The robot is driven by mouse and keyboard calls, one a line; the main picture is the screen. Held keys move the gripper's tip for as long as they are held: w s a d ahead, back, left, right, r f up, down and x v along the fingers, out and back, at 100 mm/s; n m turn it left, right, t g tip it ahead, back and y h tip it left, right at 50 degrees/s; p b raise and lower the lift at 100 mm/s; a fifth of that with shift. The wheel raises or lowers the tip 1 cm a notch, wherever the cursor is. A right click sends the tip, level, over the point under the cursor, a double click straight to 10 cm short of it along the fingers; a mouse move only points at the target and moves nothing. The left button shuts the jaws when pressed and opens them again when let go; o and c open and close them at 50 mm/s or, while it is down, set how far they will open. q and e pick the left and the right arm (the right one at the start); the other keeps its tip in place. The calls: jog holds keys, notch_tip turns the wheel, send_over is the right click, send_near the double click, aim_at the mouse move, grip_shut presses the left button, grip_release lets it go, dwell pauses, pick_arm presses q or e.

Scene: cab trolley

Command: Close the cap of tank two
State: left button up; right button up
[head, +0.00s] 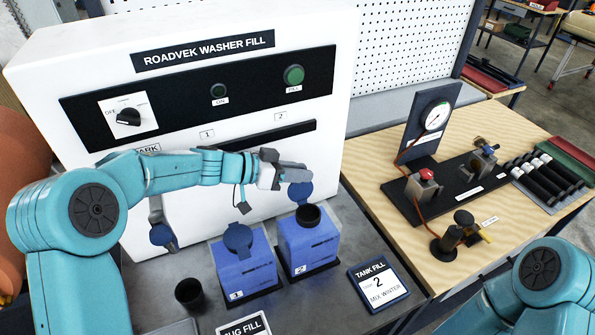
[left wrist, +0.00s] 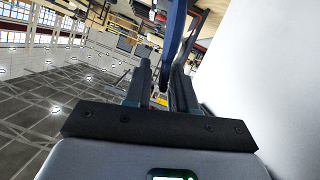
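Tank two (head: 308,246) is a blue box-shaped tank with a black round filler neck (head: 308,215), whose mouth is uncovered. Its blue disc cap (head: 300,193) stands up open behind the neck. My left gripper (head: 297,174) is at the upper part of the cap and partly hides it. In the left wrist view the two dark fingers (left wrist: 160,88) are apart. A blue edge-on plate (left wrist: 173,42), seemingly the cap, lies between them, nearer the right finger; contact is unclear. My right arm shows at the lower right, its gripper out of view.
Tank one (head: 245,272) stands left of tank two with its blue cap (head: 238,238) over its top. The white washer-fill panel (head: 190,205) rises behind. A dark cup (head: 189,292) and a tank-fill sign (head: 379,285) stand in front. A wooden bench (head: 390,240) is at right.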

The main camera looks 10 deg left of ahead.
pick_arm(q)
grip_shut()
jog(key=shift+w+f, duration=0.15)
jog(key=shift+w, duration=0.05)
jog(key=shift+s+d, duration=0.1)
jog(key=shift+s, duration=0.05)
dwell(0.8)
